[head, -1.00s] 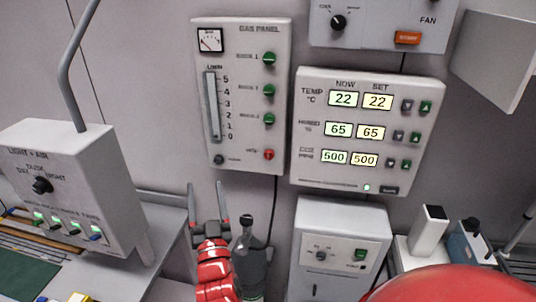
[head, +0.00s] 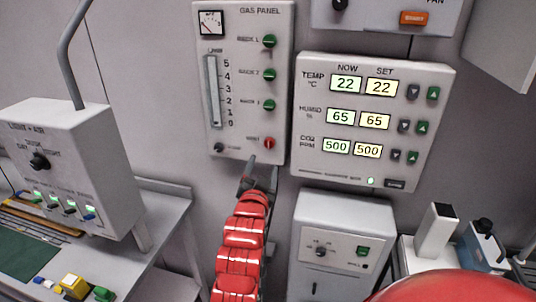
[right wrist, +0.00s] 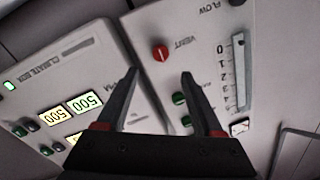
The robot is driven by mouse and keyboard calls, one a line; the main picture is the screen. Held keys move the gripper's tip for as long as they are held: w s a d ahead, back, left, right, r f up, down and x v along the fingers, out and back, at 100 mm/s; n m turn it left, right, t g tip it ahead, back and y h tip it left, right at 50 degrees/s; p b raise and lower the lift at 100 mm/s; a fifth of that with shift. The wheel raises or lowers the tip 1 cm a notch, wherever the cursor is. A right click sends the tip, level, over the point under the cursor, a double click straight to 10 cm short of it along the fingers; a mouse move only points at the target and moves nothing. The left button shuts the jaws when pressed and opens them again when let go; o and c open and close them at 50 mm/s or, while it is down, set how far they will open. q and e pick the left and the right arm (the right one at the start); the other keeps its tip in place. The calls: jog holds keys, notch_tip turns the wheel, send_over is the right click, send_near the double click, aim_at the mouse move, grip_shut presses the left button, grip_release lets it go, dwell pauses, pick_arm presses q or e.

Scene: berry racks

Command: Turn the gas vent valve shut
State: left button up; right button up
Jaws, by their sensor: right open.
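The gas panel (head: 241,110) is a pale box on the wall, with a gauge, a flow scale, several green knobs and one red knob. The red vent valve knob (head: 269,143) is at its lower right. In the right wrist view the red vent knob (right wrist: 160,51) sits above and between my fingertips, apart from them, beside the word VENT. My right gripper (head: 262,170) is just below the panel's lower edge; in the right wrist view (right wrist: 160,78) its two fingers are spread and nothing is between them. My left gripper is not in view.
A climate box (head: 372,125) with lit readouts hangs close on the right. A smaller box (head: 344,215) stands below it. A light and air control box (head: 70,165) stands on the left bench. The wall between them is bare.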

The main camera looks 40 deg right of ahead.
aim_at(269, 144)
jog(key=p+x, duration=0.1)
jog(key=x, duration=0.3)
jog(key=p+x, duration=0.1)
jog(key=x, duration=0.4)
jog(key=shift+d+r+p, duration=0.15)
jog(key=shift+r+p, duration=0.05)
jog(key=shift+p, duration=0.15)
jog(key=shift+w+d+f, duration=0.1)
jog(key=shift+w+d, duration=0.15)
jog(key=shift+w, duration=0.1)
grip_shut()
